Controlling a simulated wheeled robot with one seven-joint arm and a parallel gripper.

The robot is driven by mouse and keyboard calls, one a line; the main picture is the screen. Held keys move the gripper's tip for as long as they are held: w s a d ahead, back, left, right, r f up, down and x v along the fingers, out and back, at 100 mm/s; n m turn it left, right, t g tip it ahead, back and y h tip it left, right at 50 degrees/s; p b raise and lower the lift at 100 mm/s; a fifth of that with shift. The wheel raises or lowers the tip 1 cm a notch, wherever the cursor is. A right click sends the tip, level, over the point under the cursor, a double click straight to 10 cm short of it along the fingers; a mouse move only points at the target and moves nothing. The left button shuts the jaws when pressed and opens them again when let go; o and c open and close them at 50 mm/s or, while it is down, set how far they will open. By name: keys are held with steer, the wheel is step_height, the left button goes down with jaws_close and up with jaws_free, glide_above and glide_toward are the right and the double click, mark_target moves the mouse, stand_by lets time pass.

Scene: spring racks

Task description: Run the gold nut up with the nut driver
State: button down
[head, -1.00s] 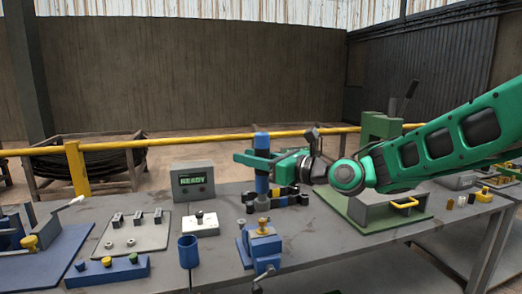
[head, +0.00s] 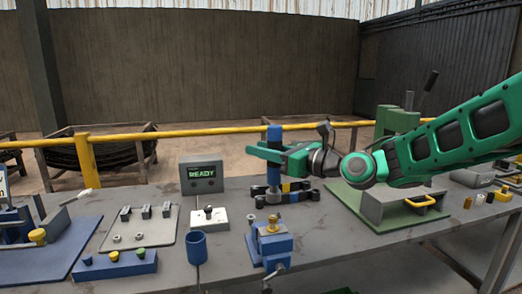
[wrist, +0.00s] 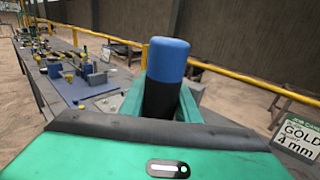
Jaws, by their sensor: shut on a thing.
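The handle also fills the middle of the wrist view (wrist: 168,58). A blue vise (head: 268,247) stands near the table's front edge. A gold piece (head: 271,226), apparently the gold nut, sits on its top. In the head view the driver's lower end appears above and behind the gold piece, with a visible gap. The exact depth between them is hard to tell.
A blue cup (head: 197,246) and a white block (head: 209,218) stand left of the vise. A grey box (head: 201,177) reads READY. A card (wrist: 299,135) reads GOLD 4 mm.

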steer(key=shift+f, duration=2.4)
steer(key=shift+s, duration=0.15)
steer(key=c, duration=1.9)
jaws_free()
jaws_close()
steer(key=shift+f, duration=1.85)
stand_by(0.7)
